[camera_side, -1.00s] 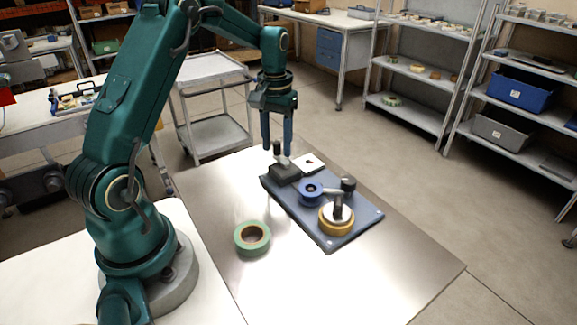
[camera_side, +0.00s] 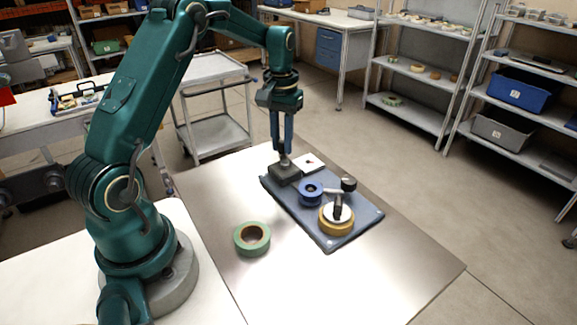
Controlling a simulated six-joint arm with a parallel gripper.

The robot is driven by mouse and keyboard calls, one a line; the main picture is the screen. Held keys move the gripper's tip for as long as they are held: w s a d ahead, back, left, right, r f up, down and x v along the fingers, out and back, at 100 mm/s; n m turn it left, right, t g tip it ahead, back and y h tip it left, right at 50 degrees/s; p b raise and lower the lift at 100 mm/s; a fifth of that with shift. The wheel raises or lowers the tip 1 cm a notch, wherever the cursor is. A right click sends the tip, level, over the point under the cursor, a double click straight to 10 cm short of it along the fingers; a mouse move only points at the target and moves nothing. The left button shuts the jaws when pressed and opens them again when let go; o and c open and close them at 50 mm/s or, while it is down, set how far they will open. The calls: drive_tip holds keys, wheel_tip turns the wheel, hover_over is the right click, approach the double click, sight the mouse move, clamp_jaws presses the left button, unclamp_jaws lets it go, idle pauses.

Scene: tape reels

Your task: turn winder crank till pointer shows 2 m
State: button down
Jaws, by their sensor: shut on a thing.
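The winder is a blue-grey board (camera_side: 325,232) on the metal table. At its back left end sits a dark block (camera_side: 285,176), which carries an upright dark handle. My gripper (camera_side: 283,152) points straight down over this block, shut on the handle, its fingers hiding most of it. On the board are also a blue reel (camera_side: 311,192), a yellow reel (camera_side: 337,224) with a white top, and a light arm (camera_side: 333,191) ending in a black knob (camera_side: 349,184). A white plate (camera_side: 309,162) with a small dark mark lies beside the block. Any scale reading is too small to tell.
A green tape roll (camera_side: 252,239) lies on the metal table (camera_side: 215,215), left of the board and apart from it. The table's front is clear. A grey cart (camera_side: 221,139) stands behind the table, and shelves (camera_side: 420,75) stand farther back.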

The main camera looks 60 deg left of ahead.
drive_tip(key=shift+w+d, duration=0.1)
drive_tip(key=shift+w, duration=0.1)
drive_tip(key=shift+w+d, duration=0.45)
drive_tip(key=shift+w, duration=0.05)
drive_tip(key=shift+d, duration=0.1)
drive_tip(key=shift+w+d, duration=0.3)
drive_tip(key=shift+d, duration=0.25)
idle(0.3)
drive_tip(key=shift+d, duration=0.7)
drive_tip(key=shift+s+d, duration=0.1)
